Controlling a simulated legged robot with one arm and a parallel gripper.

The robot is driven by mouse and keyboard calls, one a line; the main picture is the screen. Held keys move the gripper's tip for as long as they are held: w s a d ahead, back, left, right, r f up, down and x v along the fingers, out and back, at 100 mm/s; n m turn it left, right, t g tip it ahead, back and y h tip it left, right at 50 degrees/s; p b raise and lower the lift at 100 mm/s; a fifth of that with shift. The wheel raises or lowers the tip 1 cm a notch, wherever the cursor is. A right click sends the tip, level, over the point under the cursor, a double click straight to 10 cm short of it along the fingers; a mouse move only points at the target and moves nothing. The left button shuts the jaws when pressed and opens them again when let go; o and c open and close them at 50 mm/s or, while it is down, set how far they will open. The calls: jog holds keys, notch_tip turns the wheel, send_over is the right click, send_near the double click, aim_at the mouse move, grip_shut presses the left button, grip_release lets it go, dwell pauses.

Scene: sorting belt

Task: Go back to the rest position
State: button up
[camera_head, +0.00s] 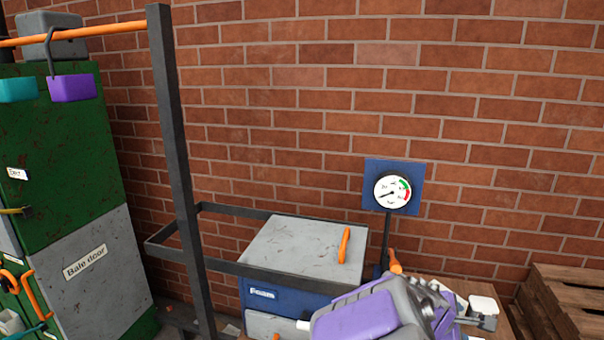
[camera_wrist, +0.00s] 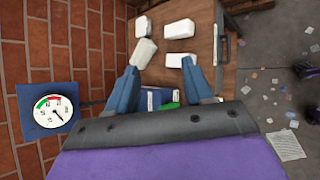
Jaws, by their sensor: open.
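My gripper (camera_wrist: 159,70) is open in the wrist view, with its two blue fingers spread apart and nothing held between them. Beyond the fingertips lie several white blocks on a brown wooden surface (camera_wrist: 205,22). One tilted white block (camera_wrist: 145,53) shows close to the left fingertip; I cannot tell whether they touch. Another white block (camera_wrist: 179,31) lies farther off. In the head view my purple and grey arm reaches in at the bottom right, and its fingers are not clear there.
A pressure gauge (camera_head: 392,191) on a blue plate stands before the brick wall. A grey-lidded blue box (camera_head: 300,250) sits behind a dark rail frame (camera_head: 180,170). A green and grey cabinet (camera_head: 60,170) stands left, wooden pallets (camera_head: 575,290) right. Scraps litter the floor.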

jog(key=s+a+m+g+y, duration=0.25)
jog(key=s+m, duration=0.55)
jog(key=s, duration=0.5)
jog(key=s+a+f+m+g+y, duration=0.2)
jog(key=s+a+m+g+y, duration=0.2)
jog(key=s+a, duration=1.2)
jog(key=s+m+y, duration=0.2)
jog(key=shift+s+a, duration=0.3)
jog(key=shift+y, duration=0.25)
